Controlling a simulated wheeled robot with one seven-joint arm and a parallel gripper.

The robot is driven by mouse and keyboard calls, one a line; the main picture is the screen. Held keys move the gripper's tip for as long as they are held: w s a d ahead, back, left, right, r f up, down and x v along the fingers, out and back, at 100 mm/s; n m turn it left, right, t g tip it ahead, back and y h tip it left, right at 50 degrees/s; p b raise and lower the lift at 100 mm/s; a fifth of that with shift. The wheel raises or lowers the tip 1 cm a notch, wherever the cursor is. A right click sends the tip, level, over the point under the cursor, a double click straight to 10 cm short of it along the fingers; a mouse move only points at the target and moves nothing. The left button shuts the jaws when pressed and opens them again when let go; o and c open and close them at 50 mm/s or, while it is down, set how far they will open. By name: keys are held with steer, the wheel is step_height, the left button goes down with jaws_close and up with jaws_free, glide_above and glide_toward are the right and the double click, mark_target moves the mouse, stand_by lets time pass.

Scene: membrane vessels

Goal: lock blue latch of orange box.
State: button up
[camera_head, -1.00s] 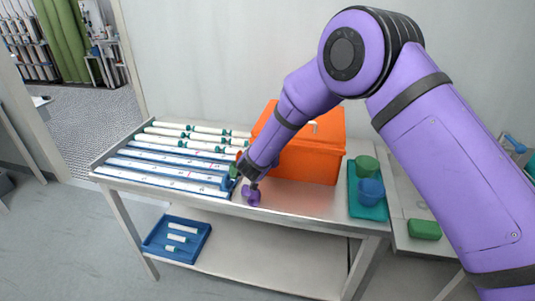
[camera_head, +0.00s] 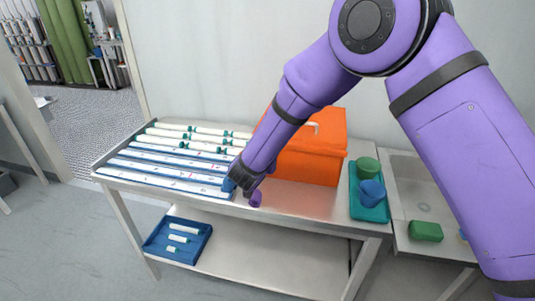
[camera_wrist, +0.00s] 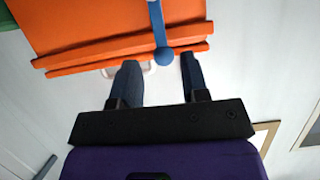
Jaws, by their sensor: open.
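The orange box (camera_head: 318,160) stands on the table against the wall, partly hidden by my arm. It also fills the upper left of the wrist view (camera_wrist: 85,25). The blue latch (camera_wrist: 156,22) shows in the wrist view as a narrow bar with a round knob at its end, lying across the box's orange rim. In the head view I cannot make out the latch. My gripper (camera_wrist: 158,61) is open and empty. Its two dark fingers lie on either side of the latch knob in the wrist view; whether either touches it I cannot tell. In the head view the gripper is at the box's left front.
Racks of white tubes with green caps (camera_head: 190,140) lie left of the box. A teal tray (camera_head: 372,211) with a green cup (camera_head: 367,168) and a blue cup (camera_head: 371,192) stands to the right. A blue tray (camera_head: 177,240) sits on the lower shelf.

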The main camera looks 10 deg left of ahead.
steer(key=v, duration=0.3)
steer(key=shift+s+r, duration=0.1)
steer(key=shift+d+r, duration=0.1)
steer(key=d+r+m+g+h, duration=0.1)
steer(key=d+r+g+h, duration=0.15)
steer(key=d+r, duration=0.7)
steer(key=d+r+g+h, duration=0.1)
steer(key=d+r+h, duration=0.35)
steer(key=d, duration=0.85)
steer(key=s+d+r+m+g, duration=0.1)
steer(key=s+d+r+g, duration=0.1)
steer(key=s+d+r, duration=0.4)
steer(key=s+d+r+g, duration=0.2)
steer(key=s+d+r, duration=0.1)
steer(key=d, duration=0.6)
steer(key=s+d+r+n+y, duration=0.1)
steer(key=s+d+y, duration=0.2)
steer(key=s, duration=0.8)
steer(key=s+d+r+n+y, duration=0.1)
steer(key=s+d+y, duration=0.3)
steer(key=s, duration=0.8)
steer(key=shift+s+d+r+n+g, duration=0.15)
steer(key=shift+d+r+n+g, duration=0.15)
steer(key=shift+d+r+g, duration=0.25)
